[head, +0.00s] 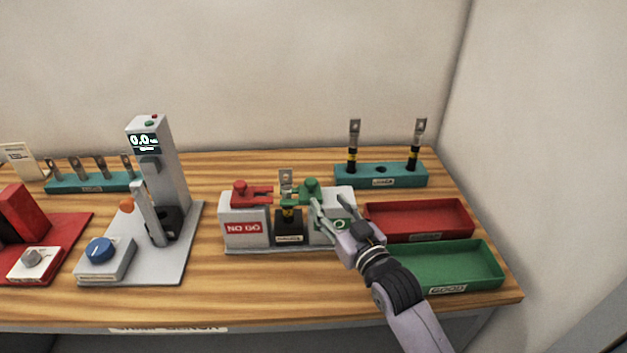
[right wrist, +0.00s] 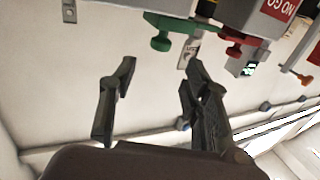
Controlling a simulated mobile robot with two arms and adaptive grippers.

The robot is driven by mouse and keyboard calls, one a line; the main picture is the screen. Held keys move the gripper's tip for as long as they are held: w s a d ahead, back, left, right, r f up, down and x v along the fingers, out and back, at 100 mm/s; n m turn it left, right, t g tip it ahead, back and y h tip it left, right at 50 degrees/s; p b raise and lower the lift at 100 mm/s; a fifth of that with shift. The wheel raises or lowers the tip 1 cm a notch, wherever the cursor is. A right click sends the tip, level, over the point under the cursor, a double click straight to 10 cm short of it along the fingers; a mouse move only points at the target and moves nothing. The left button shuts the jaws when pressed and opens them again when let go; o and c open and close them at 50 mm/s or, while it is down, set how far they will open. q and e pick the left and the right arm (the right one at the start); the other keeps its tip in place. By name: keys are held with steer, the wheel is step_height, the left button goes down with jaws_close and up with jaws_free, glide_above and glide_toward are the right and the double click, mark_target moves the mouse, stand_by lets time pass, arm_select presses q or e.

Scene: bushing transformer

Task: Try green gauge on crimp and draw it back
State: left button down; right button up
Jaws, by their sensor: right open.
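The green gauge (head: 309,187) sits on the right block of the gauge stand, its knob up and its arm pointing left at the crimp. It also shows in the right wrist view (right wrist: 161,42). The crimp is on an upright lug with a black sleeve (head: 287,205) in the middle holder; I cannot tell whether the green jaw is around it or only beside it. My right gripper (head: 320,212) is open and empty, close by the green gauge's knob. In the right wrist view its spread fingers (right wrist: 158,82) are apart from the knob. My left gripper is out of view.
The red NO GO gauge (head: 250,191) is on the stand's left block. A red tray (head: 420,238) and a green GOOD tray (head: 480,276) lie at right, near my arm. A teal rack (head: 393,178) with two lugs stands behind. A grey press (head: 160,165) stands left.

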mark_target(314, 185)
steer(key=p+x, duration=0.1)
steer(key=x, duration=0.7)
steer(key=shift+w+a, duration=0.2)
steer(key=shift+w, duration=0.15)
jaws_close()
steer(key=shift+d, duration=0.1)
stand_by(0.4)
